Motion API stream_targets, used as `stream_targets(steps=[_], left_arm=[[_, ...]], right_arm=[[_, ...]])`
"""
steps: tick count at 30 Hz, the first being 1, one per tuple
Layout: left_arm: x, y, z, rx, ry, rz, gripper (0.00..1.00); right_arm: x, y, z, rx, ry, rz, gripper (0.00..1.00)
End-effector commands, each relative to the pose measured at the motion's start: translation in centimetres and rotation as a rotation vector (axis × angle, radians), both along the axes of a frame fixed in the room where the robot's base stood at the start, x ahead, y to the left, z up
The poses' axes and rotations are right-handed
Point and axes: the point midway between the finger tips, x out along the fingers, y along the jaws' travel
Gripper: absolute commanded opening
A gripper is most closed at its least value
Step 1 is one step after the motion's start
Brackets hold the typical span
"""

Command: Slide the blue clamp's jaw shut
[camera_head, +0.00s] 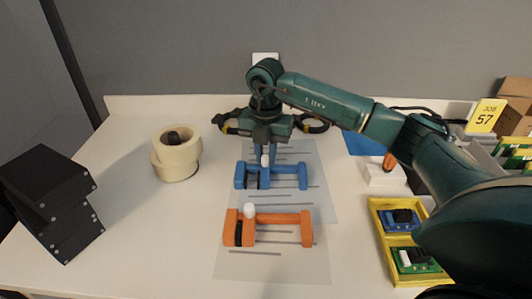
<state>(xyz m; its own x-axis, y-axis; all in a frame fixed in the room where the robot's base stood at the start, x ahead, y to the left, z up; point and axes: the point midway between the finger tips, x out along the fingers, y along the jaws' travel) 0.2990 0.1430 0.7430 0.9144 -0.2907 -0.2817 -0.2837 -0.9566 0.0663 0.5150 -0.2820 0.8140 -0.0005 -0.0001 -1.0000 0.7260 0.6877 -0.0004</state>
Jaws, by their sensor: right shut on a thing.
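A blue clamp (288,177) lies on a lined sheet in the middle of the table. It has end blocks and a jaw near its left end, with a white knob (265,160) on top. My right gripper (264,150) is over the clamp, pointing down, shut at the white knob; the fingertips are small and partly hidden by the hand. An orange clamp (280,219) with its own white knob (249,210) lies nearer, on the same kind of sheet. My left gripper is out of view.
Tape rolls (178,159) stand to the left, near black boxes (48,200). A yellow tray (381,213) with small coloured parts is at the right. A white box (384,177) and a yellow sign (484,116) stand behind it.

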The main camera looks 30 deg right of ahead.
Motion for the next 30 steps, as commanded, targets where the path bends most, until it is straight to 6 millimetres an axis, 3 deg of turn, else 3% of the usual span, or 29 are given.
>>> stream_targets(steps=[7,14,15,21,24,30], left_arm=[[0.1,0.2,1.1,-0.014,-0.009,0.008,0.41],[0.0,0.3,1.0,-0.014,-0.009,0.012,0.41],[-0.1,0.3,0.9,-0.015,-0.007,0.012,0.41],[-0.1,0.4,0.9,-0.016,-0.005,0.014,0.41],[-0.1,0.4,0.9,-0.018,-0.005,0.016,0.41],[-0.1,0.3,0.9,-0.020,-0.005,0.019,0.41]], right_arm=[[1.5,2.4,0.2,0.001,-0.001,0.002,0.00],[1.5,2.4,0.0,0.000,-0.001,0.000,0.00],[1.5,2.4,0.0,0.000,-0.001,0.000,0.19],[1.5,2.4,0.0,0.000,-0.001,0.000,0.36],[1.5,2.4,0.0,0.000,-0.001,0.000,0.41],[1.5,2.4,0.1,0.000,-0.001,0.000,0.41]])
